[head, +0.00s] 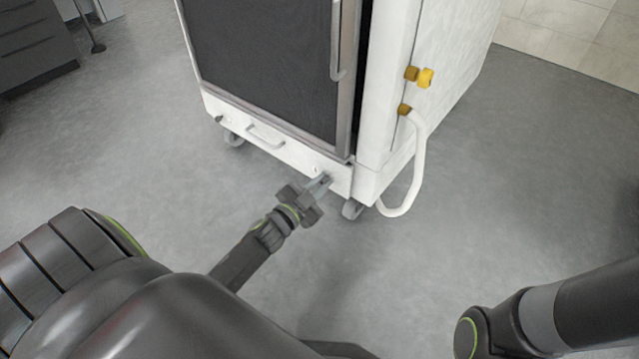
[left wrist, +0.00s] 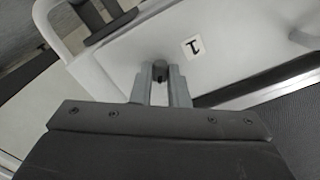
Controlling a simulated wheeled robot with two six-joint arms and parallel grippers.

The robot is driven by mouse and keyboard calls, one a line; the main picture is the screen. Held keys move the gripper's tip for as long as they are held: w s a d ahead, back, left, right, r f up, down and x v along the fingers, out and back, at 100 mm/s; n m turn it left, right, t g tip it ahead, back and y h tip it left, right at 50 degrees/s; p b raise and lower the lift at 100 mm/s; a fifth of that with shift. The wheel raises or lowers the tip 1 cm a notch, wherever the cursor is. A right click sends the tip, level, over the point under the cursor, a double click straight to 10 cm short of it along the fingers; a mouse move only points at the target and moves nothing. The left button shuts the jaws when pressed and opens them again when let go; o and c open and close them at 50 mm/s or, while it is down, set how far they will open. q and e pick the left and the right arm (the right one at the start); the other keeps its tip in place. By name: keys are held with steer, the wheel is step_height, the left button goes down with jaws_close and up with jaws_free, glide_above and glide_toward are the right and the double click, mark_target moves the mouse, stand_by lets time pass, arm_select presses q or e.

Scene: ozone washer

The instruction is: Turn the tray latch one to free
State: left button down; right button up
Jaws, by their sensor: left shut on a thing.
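The washer's white bottom tray (head: 290,148) has a bar handle (head: 265,135) on its front. Tray latch one (left wrist: 160,67) is a small dark knob beside a label marked 1 (left wrist: 192,47) in the left wrist view. My left gripper (head: 323,182) is at the tray's right end in the head view. Its two fingers, also in the left wrist view (left wrist: 161,84), are shut on the latch, one on each side. The fingers hide part of the latch, and I cannot tell its turn angle. My right gripper is out of view.
The tall white washer (head: 440,80) stands on casters (head: 353,209), with a dark door (head: 265,60) above the tray. A white hose (head: 416,170) loops down its right side below yellow fittings (head: 425,78). The grey floor in front is clear.

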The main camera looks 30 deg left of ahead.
arm_select(q)
steer(key=m, duration=0.6)
steer(key=shift+d+f+b, duration=0.1)
steer(key=shift+f+b, duration=0.05)
steer(key=shift+b, duration=0.2)
steer(key=m, duration=0.5)
steer(key=shift+b, duration=0.4)
steer(key=shift+m, duration=0.4)
steer(key=c, duration=1.4)
jaws_free()
steer(key=shift+c, duration=0.2)
steer(key=shift+s+f, duration=0.1)
